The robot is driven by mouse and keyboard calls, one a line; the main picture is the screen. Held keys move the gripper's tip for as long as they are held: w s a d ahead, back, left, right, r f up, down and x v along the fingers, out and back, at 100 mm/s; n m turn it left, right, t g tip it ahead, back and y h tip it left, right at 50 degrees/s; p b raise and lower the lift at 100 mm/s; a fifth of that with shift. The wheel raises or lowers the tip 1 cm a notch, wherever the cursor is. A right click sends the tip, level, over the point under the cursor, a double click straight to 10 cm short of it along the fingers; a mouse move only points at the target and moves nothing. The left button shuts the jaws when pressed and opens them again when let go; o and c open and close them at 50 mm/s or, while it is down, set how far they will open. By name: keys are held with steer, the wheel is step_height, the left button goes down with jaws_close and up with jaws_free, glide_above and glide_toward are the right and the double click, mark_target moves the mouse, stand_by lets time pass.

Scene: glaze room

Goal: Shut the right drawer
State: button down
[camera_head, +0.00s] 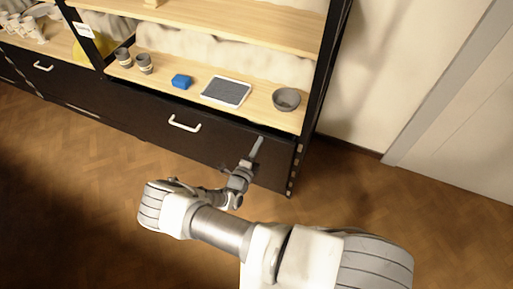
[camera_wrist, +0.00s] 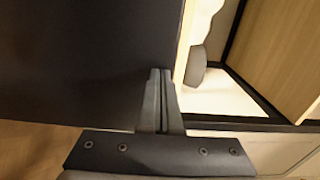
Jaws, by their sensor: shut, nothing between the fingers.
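The right drawer has a wide dark front (camera_head: 215,145) with a pale bar handle (camera_head: 184,123), below the lower shelf board. A dark strip shows between the board and the top of the front; I cannot tell how far out the drawer stands. My gripper (camera_head: 259,140) is in front of the drawer's right part, right of the handle. In the wrist view my gripper (camera_wrist: 160,72) has its fingers together and empty, pointing at the dark drawer front (camera_wrist: 80,60) close to its upper edge. Whether the tips touch it is unclear.
On the lower shelf board (camera_head: 185,98) stand two cups (camera_head: 144,63), a blue block (camera_head: 181,81), a grey-topped tablet-like slab (camera_head: 227,91) and a grey bowl (camera_head: 286,99). A black post (camera_head: 322,70) bounds the right side. The wooden floor (camera_head: 70,200) in front is clear.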

mark_target(263, 134)
steer(key=b+x, duration=0.1)
steer(key=x, duration=0.4)
steer(key=shift+w+b, duration=0.1)
steer(key=shift+b, duration=0.3)
steer(key=shift+w+r, duration=0.1)
steer(key=shift+r, duration=0.05)
steer(key=shift+s+a, duration=0.1)
steer(key=shift+s, duration=0.2)
steer(key=p+v, duration=0.2)
steer(key=v, duration=1.2)
